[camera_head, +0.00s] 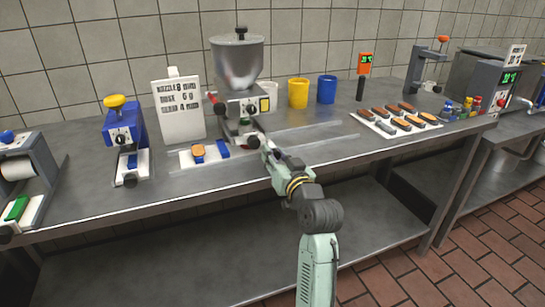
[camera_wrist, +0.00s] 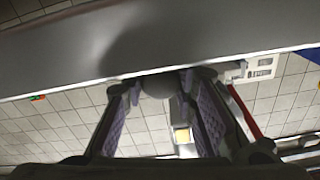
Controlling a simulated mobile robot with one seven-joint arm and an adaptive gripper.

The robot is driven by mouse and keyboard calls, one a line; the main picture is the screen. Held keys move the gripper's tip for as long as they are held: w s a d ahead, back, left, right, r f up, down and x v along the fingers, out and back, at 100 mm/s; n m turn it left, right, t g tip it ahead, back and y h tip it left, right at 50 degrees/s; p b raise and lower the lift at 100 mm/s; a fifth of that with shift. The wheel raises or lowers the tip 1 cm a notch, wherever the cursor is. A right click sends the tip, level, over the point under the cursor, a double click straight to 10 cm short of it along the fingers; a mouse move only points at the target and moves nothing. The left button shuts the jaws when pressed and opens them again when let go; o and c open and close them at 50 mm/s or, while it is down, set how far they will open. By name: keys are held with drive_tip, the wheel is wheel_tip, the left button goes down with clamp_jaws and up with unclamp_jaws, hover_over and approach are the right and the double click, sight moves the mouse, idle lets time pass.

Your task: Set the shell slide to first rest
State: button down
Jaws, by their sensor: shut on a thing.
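The shell slide (camera_head: 183,160) is a low white carriage on the table in front of the filling machine in the head view. An orange-brown shell (camera_head: 198,151) sits on it beside a blue block (camera_head: 223,149). My gripper (camera_head: 265,146) is just right of the slide, by the foot of the filling machine (camera_head: 240,75). A dark round knob (camera_head: 254,142) is at its fingertips. In the wrist view my gripper (camera_wrist: 165,82) is shut on a grey rounded knob (camera_wrist: 157,86). Whether this knob belongs to the slide cannot be told; the fingers hide part of it.
Flat rails (camera_head: 320,132) run along the table to the right. A sign (camera_head: 178,106) and a blue device (camera_head: 122,130) stand left. Yellow (camera_head: 298,93) and blue (camera_head: 326,90) cups stand behind. A white tray (camera_head: 382,129) of several shells lies right.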

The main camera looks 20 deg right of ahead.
sight(320, 155)
drive_tip(key=d+b, duration=0.1)
drive_tip(key=d, duration=0.3)
drive_tip(key=d+b, duration=0.1)
drive_tip(key=d, duration=0.4)
drive_tip(key=d+b, duration=0.2)
drive_tip(key=d, duration=0.2)
drive_tip(key=shift+w+d, duration=0.25)
drive_tip(key=shift+d, duration=0.1)
drive_tip(key=c, duration=1.6)
unclamp_jaws()
drive_tip(key=shift+o, duration=0.2)
drive_tip(key=s, duration=1.2)
drive_tip(key=shift+d, duration=0.2)
